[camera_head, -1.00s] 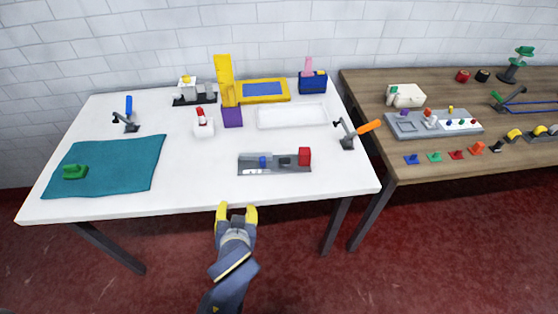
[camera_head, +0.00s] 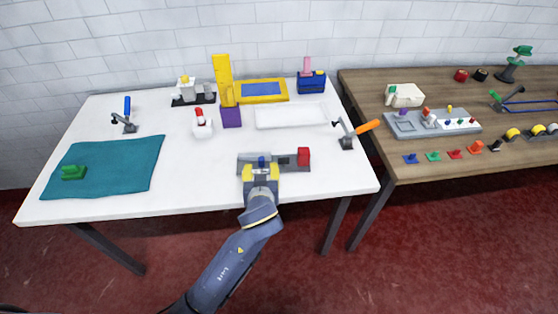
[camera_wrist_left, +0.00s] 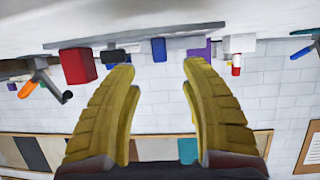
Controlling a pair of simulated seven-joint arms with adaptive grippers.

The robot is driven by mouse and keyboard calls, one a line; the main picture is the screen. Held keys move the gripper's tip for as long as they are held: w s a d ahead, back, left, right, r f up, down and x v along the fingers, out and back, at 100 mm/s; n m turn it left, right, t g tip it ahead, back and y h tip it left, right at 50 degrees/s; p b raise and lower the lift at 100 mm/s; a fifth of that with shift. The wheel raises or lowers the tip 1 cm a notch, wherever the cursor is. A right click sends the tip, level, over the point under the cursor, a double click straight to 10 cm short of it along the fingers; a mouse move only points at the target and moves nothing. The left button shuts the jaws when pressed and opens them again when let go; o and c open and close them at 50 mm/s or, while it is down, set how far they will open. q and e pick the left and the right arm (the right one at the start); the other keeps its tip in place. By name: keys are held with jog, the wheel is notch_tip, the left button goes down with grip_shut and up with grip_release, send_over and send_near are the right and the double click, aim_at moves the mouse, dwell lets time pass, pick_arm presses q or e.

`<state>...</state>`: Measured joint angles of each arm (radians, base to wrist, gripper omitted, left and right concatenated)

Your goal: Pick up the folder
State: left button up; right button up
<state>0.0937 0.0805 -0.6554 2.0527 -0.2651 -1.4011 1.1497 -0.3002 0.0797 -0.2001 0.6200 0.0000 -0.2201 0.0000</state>
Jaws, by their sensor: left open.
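No piece in view is clearly recognisable as the folder. A grey tool rack (camera_head: 245,168) near the front of the white table holds a small blue piece (camera_head: 262,160), a dark piece (camera_head: 285,160) and a red block (camera_head: 304,156). My left gripper (camera_head: 261,168) is open at the rack's front, in line with the blue piece. In the left wrist view, the blue piece (camera_wrist_left: 159,49) shows between and beyond the yellow fingertips (camera_wrist_left: 158,72), apart from them. The dark piece (camera_wrist_left: 115,56) and red block (camera_wrist_left: 78,66) are to the left there. My right gripper is not in view.
A teal rug (camera_head: 115,175) with a green clip lies on the left of the white table (camera_head: 200,200). A clamp with an orange handle (camera_head: 367,126) stands right of the rack. A white tray (camera_head: 290,116) and purple block (camera_head: 231,117) are behind it. A wooden table (camera_head: 440,165) adjoins at right.

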aim_at(262, 162)
pick_arm(q)
jog(key=shift+x, duration=3.65)
jog(key=shift+f, duration=0.1)
jog(key=shift+c, duration=0.2)
jog(key=shift+s, duration=0.1)
grip_shut()
